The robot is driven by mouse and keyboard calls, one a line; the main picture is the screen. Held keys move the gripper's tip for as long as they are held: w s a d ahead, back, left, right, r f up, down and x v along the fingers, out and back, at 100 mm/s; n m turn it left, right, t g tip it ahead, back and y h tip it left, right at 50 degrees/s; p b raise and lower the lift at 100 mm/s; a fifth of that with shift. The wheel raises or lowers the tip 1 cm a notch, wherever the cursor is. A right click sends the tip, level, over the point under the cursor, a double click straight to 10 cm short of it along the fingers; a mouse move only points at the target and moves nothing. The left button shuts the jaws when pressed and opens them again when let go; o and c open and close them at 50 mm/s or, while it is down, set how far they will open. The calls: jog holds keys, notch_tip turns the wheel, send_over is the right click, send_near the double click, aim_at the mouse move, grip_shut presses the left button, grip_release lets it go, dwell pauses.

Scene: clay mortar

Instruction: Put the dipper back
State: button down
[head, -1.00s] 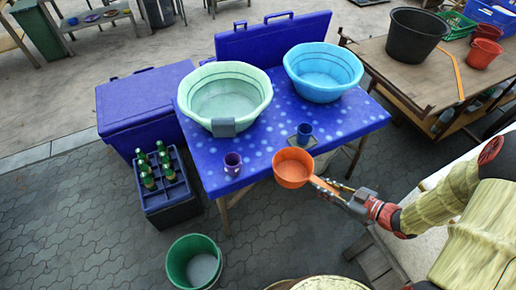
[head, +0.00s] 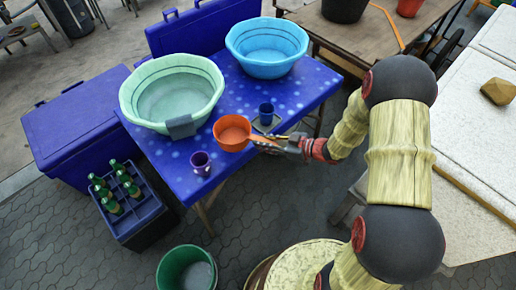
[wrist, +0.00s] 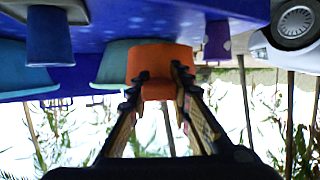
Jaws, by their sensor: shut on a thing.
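The orange dipper (head: 231,132) is a round cup with a handle pointing right. My gripper (head: 272,143) is shut on its handle. The dipper is over the front part of the blue spotted table (head: 232,91), between the purple cup and the dark blue cup; I cannot tell whether it touches the table. In the wrist view the dipper (wrist: 160,58) is ahead of my gripper (wrist: 160,85), and the picture is upside down. A pale green basin (head: 172,92) and a light blue basin (head: 266,48) stand on the table behind the dipper.
The purple cup (head: 201,163) stands left of the dipper. The dark blue cup (head: 266,113) stands on a small dark square (head: 268,124) to its right. A crate of green bottles (head: 147,210), a blue cooler (head: 75,135) and a green bucket (head: 187,270) surround the table.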

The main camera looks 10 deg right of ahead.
jog(key=w+a+f+b, duration=0.1)
jog(key=w+f+b, duration=0.2)
jog(key=f, duration=0.3)
jog(key=shift+f, duration=0.3)
jog(key=shift+f, duration=0.1)
jog(key=c, duration=1.6)
grip_release()
jog(key=shift+f, duration=0.1)
